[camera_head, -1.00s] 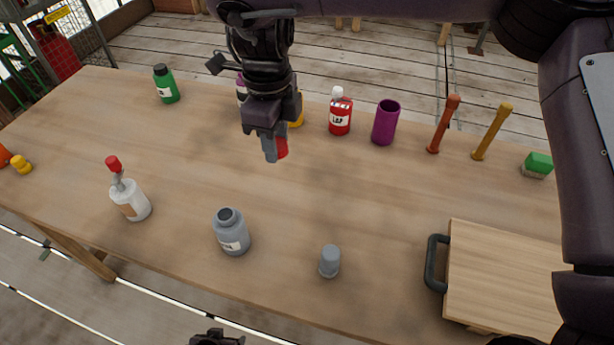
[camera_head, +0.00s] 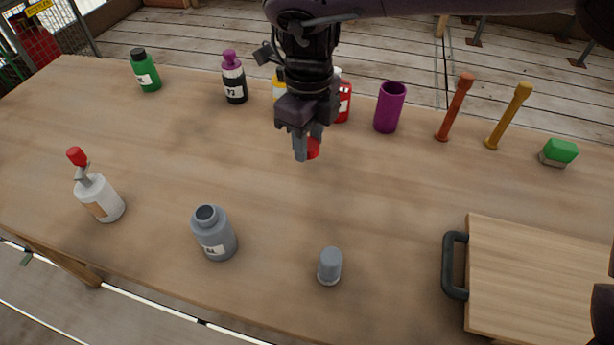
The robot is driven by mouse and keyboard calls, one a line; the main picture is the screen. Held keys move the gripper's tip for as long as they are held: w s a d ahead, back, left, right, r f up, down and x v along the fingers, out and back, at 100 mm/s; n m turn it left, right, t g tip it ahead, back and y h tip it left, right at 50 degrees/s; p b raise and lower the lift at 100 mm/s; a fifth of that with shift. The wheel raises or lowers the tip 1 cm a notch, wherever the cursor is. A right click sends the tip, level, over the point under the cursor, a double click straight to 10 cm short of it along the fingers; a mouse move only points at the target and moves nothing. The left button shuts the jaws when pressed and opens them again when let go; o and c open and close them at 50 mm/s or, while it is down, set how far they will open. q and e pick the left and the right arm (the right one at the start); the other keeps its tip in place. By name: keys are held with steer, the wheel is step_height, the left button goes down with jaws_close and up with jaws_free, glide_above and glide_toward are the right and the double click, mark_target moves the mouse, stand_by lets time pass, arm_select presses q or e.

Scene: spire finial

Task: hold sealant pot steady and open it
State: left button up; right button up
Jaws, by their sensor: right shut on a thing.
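A grey pot (camera_head: 214,234) with a white label stands upright at the front of the table, its dark mouth uncovered. A small grey cap-like piece (camera_head: 330,267) stands to its right, apart from it. I cannot tell for sure which container is the sealant pot. My right gripper (camera_head: 307,152) points down over the middle of the table, shut on a small red thing (camera_head: 314,149). The fingers hide most of that thing, so its shape is unclear. My left gripper is not in view.
A white bottle with a red nozzle (camera_head: 99,197) stands at left. Green (camera_head: 146,72) and black-purple (camera_head: 234,80) bottles, a red bottle (camera_head: 344,101) and a purple cup (camera_head: 390,108) stand behind. A wooden board with a dark handle (camera_head: 540,275) lies at right. The table's middle is clear.

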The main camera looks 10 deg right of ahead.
mark_target(308, 187)
step_height(308, 187, down, 10)
steer(key=shift+r, duration=0.1)
stand_by(0.4)
steer(key=shift+f+b, duration=0.25)
steer(key=shift+b, duration=0.05)
steer(key=o, duration=1.1)
steer(key=shift+r, duration=0.1)
